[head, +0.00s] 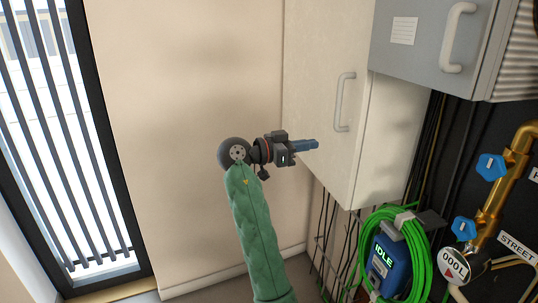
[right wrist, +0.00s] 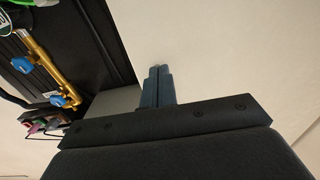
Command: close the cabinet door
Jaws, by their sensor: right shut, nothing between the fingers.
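The pale cream cabinet door (head: 318,60) fills the upper middle of the head view, with a light grey bar handle (head: 342,102) near its right edge. I can make out no clear gap between the door and the cabinet's side (head: 392,135). My right gripper (head: 314,145) is shut and empty, its blue-grey fingers pointing right in front of the door's lower part, left of and below the handle. In the right wrist view, the shut fingers (right wrist: 156,72) point at a pale surface; contact cannot be told. My left gripper is out of view.
A grey box (head: 425,35) with its own handle juts out at the upper right. Below it are a coiled green hose (head: 415,245), a blue device reading IDLE (head: 388,263), a gauge (head: 454,265) and brass pipes (head: 492,215). A slatted window (head: 65,130) is at the left.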

